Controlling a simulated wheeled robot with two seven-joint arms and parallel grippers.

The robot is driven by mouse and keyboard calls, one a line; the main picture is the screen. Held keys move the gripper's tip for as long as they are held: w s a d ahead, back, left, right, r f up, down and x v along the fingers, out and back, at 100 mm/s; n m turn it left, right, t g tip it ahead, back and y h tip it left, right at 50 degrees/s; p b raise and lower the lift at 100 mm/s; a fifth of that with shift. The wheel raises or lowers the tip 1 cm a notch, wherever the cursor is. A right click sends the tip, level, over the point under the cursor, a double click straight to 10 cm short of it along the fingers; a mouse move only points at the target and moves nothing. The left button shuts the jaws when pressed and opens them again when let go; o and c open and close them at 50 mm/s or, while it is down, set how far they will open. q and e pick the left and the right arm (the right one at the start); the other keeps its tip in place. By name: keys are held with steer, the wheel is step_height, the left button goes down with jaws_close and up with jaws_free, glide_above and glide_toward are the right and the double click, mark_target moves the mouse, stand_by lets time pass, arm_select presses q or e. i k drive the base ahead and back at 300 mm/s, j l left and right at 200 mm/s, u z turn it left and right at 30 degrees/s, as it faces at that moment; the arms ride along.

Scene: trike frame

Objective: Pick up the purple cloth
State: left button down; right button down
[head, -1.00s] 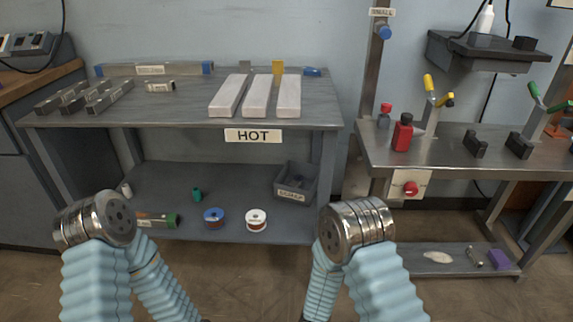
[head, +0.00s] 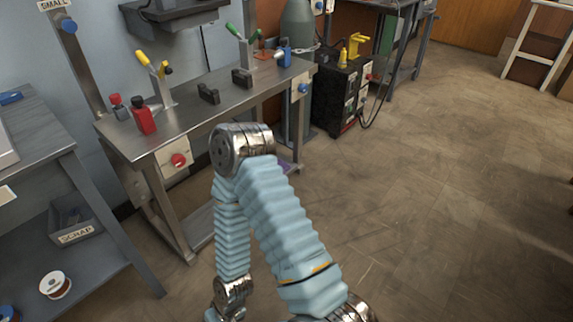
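A small purple patch, the purple cloth (head: 284,166), shows on the lower shelf of the steel bench, just right of my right arm. Most of it is hidden behind my arm and the bench edge. My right arm, in a pale blue sleeve, stands in the middle of the head view. Its gripper is not in view. My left arm and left gripper are not in view.
The steel bench (head: 200,122) carries red bottles (head: 143,117) and clamps. A dark welding machine (head: 337,95) stands right of it. The grey table with a scrap bin (head: 76,224) is at the left. Open floor (head: 430,200) lies at the right.

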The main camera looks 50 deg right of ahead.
mark_target(285, 167)
steer(key=z, duration=1.6)
